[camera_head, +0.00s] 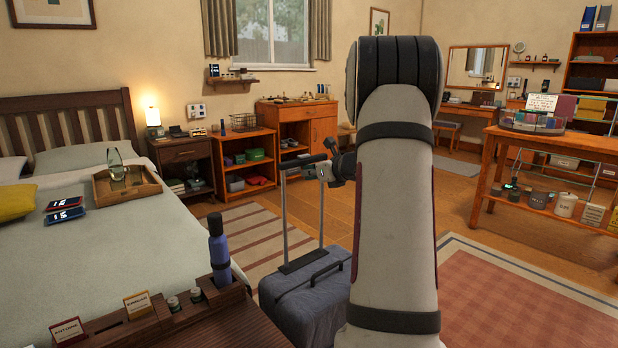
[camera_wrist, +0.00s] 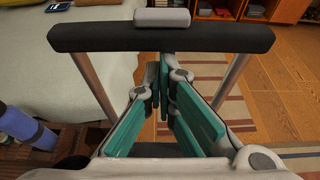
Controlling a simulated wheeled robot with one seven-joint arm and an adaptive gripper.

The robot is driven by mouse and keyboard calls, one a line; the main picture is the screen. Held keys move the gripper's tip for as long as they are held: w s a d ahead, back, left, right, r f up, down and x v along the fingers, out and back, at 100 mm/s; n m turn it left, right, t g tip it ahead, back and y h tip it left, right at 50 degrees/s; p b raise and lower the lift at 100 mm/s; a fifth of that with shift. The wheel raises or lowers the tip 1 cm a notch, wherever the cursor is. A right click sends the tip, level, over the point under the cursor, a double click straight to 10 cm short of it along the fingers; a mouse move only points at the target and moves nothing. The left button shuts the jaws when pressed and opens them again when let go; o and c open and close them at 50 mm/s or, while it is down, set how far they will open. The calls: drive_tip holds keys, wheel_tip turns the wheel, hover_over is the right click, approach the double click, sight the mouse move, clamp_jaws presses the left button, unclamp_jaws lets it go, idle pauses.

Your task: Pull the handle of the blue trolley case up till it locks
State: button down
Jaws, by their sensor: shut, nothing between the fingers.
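The blue trolley case (camera_head: 312,302) stands upright on the floor beside the bed, its right side hidden by my arm. Its pull handle stands raised on two thin posts, with a dark crossbar (camera_head: 302,161) at the top. The crossbar also spans the upper part of the wrist view (camera_wrist: 100,38), with a grey button (camera_wrist: 162,17) at its middle. My gripper (camera_head: 326,171) is at the handle's top. In the wrist view its green-padded fingers (camera_wrist: 164,72) come together between the posts, shut and empty. Whether the fingers touch the crossbar is unclear.
The bed (camera_head: 120,245) is left of the case. A wooden surface with an organizer (camera_head: 165,318) and a blue bottle (camera_head: 219,252) is near at front left. Striped rug (camera_head: 245,235) and bare floor lie behind the case. A shelf table (camera_head: 560,142) stands at right.

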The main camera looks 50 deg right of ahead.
wheel_tip(320, 180, up, 6)
drive_tip(key=p, duration=0.3)
drive_tip(key=shift+f, duration=0.25)
approach(305, 155)
drive_tip(key=shift+s+a+f, duration=0.15)
drive_tip(key=shift+s+f, duration=0.35)
drive_tip(key=shift+f, duration=0.25)
drive_tip(key=shift+s+a+f, duration=0.1)
drive_tip(key=shift+s+f, duration=0.35)
drive_tip(key=shift+f, duration=0.3)
